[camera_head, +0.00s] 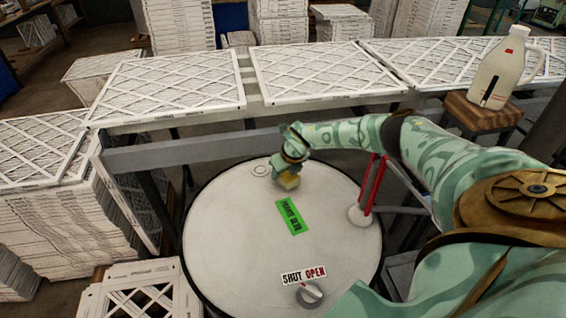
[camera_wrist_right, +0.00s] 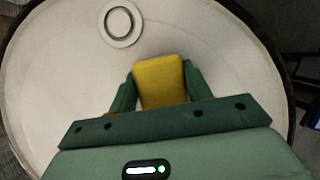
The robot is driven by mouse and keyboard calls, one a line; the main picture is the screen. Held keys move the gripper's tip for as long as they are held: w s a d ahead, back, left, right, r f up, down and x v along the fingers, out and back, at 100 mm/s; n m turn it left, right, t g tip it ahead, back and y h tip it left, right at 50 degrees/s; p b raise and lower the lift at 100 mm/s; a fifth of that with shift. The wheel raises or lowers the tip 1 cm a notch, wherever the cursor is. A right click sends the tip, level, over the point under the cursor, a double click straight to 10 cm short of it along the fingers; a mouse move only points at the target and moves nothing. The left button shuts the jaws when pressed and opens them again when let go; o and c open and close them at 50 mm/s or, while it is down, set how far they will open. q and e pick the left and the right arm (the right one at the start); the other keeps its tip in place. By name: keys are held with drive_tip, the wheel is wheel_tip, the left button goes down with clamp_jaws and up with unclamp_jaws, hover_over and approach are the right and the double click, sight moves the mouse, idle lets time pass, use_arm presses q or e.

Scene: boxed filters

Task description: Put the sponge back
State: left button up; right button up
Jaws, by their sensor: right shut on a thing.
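The sponge (camera_head: 289,183) is yellow and block-shaped. My right gripper (camera_head: 285,180) is shut on it above the far part of the round white drum top, right of the ring mark. In the right wrist view the sponge (camera_wrist_right: 161,82) sits between the two green fingers of the gripper (camera_wrist_right: 160,88). I cannot tell whether the sponge touches the top. The round white drum top (camera_head: 225,240) has a dark rim. My left gripper is not in view.
On the drum top are a grey ring mark (camera_wrist_right: 119,24), a green label (camera_head: 292,216), a SHUT OPEN label (camera_head: 303,275) and a knob (camera_head: 309,293). A red post (camera_head: 374,184) stands at the right edge. Filter racks (camera_head: 165,82) lie behind; a jug (camera_head: 503,70) stands on a stool.

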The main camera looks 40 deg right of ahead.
drive_tip(key=shift+r, duration=0.1)
drive_tip(key=shift+f+b, duration=0.35)
drive_tip(key=shift+f, duration=0.35)
drive_tip(key=o, duration=1.2)
drive_tip(key=shift+r, duration=0.15)
drive_tip(key=p+v, duration=0.3)
drive_tip(key=v, duration=0.4)
drive_tip(key=shift+d+p, duration=0.15)
drive_tip(key=shift+p, duration=0.15)
drive_tip(key=p+v, duration=0.1)
drive_tip(key=v, duration=0.8)
drive_tip(key=shift+s, duration=0.15)
